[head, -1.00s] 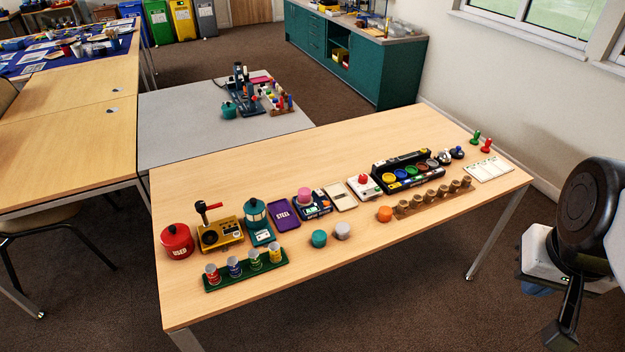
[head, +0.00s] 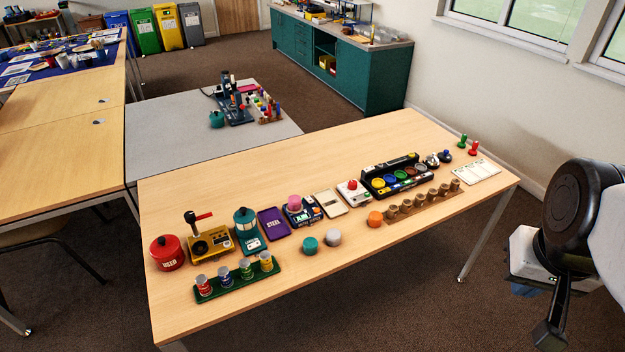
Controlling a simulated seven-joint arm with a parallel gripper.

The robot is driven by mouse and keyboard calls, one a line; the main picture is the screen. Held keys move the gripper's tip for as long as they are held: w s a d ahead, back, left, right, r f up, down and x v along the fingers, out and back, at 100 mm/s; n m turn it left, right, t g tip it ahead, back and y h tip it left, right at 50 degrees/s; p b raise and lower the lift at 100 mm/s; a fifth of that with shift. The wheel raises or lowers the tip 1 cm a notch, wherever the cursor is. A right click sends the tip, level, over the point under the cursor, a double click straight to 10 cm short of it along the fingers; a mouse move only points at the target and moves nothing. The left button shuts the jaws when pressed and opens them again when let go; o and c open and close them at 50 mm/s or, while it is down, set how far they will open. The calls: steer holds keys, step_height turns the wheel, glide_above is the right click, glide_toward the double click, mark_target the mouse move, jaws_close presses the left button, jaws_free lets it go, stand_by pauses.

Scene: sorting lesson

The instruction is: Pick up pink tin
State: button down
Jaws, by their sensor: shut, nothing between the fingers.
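The pink tin (head: 294,202) sits on top of a dark blue device with a white label (head: 300,214), near the middle of the wooden table (head: 390,250). It looks like a short, round, upright tin. My gripper (head: 545,335) hangs at the lower right, off the table's right end and far from the pink tin. It is shut and holds nothing; its fingertips are small and dark in this view.
In front stand teal (head: 310,244), grey (head: 333,237) and orange (head: 375,219) tins.

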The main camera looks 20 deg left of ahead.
steer(key=c, duration=1.8)
jaws_free()
steer(key=o, duration=1.3)
steer(key=shift+o, duration=0.2)
steer(key=shift+w, duration=0.1)
